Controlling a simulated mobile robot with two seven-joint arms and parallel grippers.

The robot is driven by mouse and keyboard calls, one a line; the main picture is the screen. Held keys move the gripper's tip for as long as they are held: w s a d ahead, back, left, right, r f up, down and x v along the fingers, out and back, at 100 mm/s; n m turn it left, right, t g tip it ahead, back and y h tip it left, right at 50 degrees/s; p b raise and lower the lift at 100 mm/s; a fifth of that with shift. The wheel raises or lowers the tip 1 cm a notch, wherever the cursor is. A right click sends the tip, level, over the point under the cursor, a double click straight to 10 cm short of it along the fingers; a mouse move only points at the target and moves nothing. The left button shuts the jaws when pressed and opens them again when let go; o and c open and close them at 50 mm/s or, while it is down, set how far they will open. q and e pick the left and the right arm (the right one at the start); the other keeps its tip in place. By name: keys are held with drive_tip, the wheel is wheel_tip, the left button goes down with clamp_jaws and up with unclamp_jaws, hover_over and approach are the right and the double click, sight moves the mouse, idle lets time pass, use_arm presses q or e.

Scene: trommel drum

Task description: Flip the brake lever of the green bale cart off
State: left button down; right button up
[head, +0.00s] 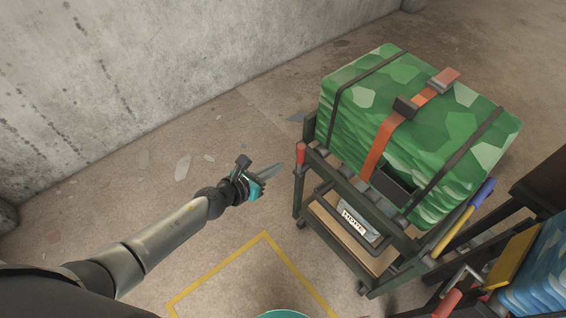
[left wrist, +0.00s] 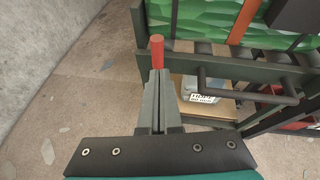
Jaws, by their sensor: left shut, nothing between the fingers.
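The green bale cart (head: 312,184) is a dark frame with a large green patterned bale (head: 440,120) on top. Its brake lever (head: 300,154) has a red grip and stands upright at the cart's left corner. In the left wrist view the red grip (left wrist: 157,52) shows just past my fingertips; I cannot tell whether they touch it. My left gripper (head: 277,168) is shut and empty, left of the cart and pointing at the lever. In the left wrist view its fingers (left wrist: 156,80) lie together and hide the lever's lower part. My right gripper is not in view.
Another cart with a blue bale (head: 540,285) stands at the lower right, close to the green one. A concrete wall (head: 130,80) runs along the left. The floor left of the cart has small debris and a yellow outline (head: 215,266).

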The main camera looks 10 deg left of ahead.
use_arm(q)
drive_tip(key=shift+s+a+r+p, duration=0.35)
drive_tip(key=shift+s+r, duration=0.35)
drive_tip(key=shift+s+a+r+p, duration=0.3)
drive_tip(key=shift+s+r+p, duration=0.05)
drive_tip(key=shift+s+r, duration=0.35)
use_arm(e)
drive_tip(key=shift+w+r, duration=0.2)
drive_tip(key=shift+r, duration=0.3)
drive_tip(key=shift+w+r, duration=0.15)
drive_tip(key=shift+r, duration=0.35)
